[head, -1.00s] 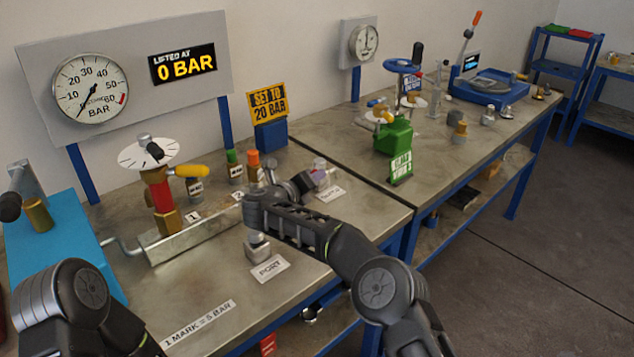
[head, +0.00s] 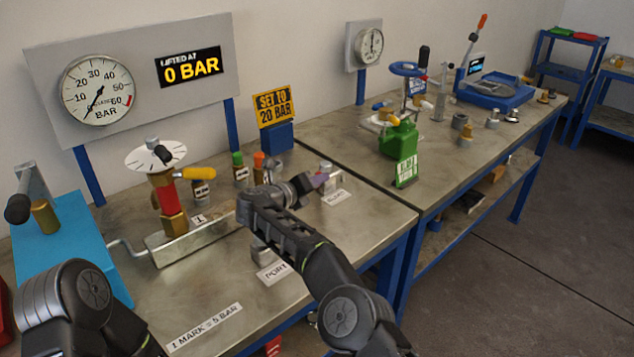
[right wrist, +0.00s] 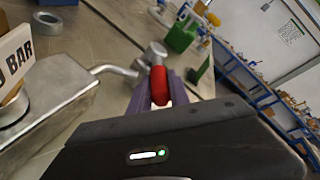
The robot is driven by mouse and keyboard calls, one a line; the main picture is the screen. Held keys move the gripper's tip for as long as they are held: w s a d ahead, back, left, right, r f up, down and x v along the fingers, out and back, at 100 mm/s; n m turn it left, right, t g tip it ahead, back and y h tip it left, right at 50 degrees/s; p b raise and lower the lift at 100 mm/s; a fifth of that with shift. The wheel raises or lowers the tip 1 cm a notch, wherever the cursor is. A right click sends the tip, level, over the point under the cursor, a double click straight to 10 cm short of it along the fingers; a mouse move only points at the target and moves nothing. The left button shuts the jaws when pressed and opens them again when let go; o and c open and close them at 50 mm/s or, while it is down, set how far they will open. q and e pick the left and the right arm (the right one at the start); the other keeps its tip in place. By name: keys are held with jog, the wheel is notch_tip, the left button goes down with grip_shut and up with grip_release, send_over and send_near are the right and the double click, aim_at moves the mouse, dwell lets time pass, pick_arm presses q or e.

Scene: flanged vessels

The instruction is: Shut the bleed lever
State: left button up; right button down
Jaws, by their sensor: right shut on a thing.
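The bleed lever has a red handle (right wrist: 158,84) on a small bare-metal fitting (right wrist: 153,55) in the right wrist view. My right gripper (right wrist: 162,95) has its purple fingers on both sides of the red handle and is shut on it. The handle is hidden there by the fingers. My left arm enters at the lower left of the head view; its gripper is out of frame.
A relief valve with a red body (head: 170,200), white dial and yellow lever (head: 192,173) stands on a metal block left of my right arm. A large gauge (head: 97,90) is behind it. A green can (head: 399,140) stands on the farther bench.

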jog(key=c, duration=1.2)
grip_release()
jog(key=shift+r, duration=0.3)
notch_tip(320, 180, up, 4)
jog(key=shift+w+f+p, duration=0.1)
jog(key=shift+w+p, duration=0.05)
jog(key=shift+p, duration=0.15)
jog(key=r+p, duration=0.3)
jog(key=r, duration=0.2)
jog(key=shift+s+r+p, duration=0.2)
jog(key=shift+r+p, duration=0.05)
jog(key=shift+p, duration=0.1)
jog(key=shift+r+p, duration=0.2)
jog(key=shift+p, duration=0.15)
jog(key=shift+w+f, duration=0.1)
jog(key=shift+w, duration=0.05)
